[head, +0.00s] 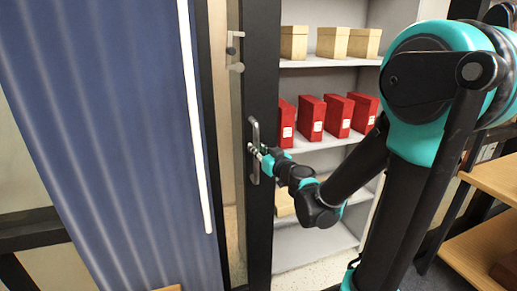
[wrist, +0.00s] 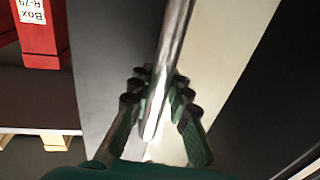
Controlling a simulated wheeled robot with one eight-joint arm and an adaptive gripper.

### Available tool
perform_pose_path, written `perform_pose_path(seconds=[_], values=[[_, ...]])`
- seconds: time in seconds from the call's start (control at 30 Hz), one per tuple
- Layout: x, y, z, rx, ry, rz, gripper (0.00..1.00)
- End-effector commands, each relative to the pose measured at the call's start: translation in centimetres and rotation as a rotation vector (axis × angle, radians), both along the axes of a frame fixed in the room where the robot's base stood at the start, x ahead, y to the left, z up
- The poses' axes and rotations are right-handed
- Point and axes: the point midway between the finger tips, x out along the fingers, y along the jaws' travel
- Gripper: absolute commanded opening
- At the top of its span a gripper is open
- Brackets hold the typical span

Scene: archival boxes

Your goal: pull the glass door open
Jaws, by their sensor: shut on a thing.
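The glass door has a dark upright frame (head: 262,60) in the head view. A metal bar handle (head: 254,132) stands upright on that frame. My gripper (head: 259,155) is at the middle of the handle. In the wrist view the handle (wrist: 170,45) runs between the two fingers of my gripper (wrist: 160,85), which are shut on it. I cannot tell from these views how far the door is open.
Behind the frame, a pale shelf unit holds several red boxes (head: 311,117) and tan boxes (head: 333,42). A blue panel (head: 110,140) with a white upright strip (head: 195,110) fills the left. A wooden shelf (head: 490,180) stands at the right, beyond my arm.

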Motion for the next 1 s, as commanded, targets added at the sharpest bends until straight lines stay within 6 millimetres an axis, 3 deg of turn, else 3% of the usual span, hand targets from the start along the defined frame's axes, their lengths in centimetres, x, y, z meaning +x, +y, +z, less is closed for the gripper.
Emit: perform_pose_path(seconds=[0.17, 0.2, 0.37, 0.77, 1.0], values=[[0.0, 0.0, 0.0, 0.0, 0.0, 0.001, 0.0], [0.0, 0.0, 0.0, 0.0, 0.0, 0.001, 0.2], [0.0, 0.0, 0.0, 0.0, 0.0, 0.001, 0.39], [-0.5, -0.4, 0.0, 0.0, 0.0, 0.0, 0.39], [-3.4, -2.1, 0.0, 0.0, 0.0, -0.001, 0.39]])
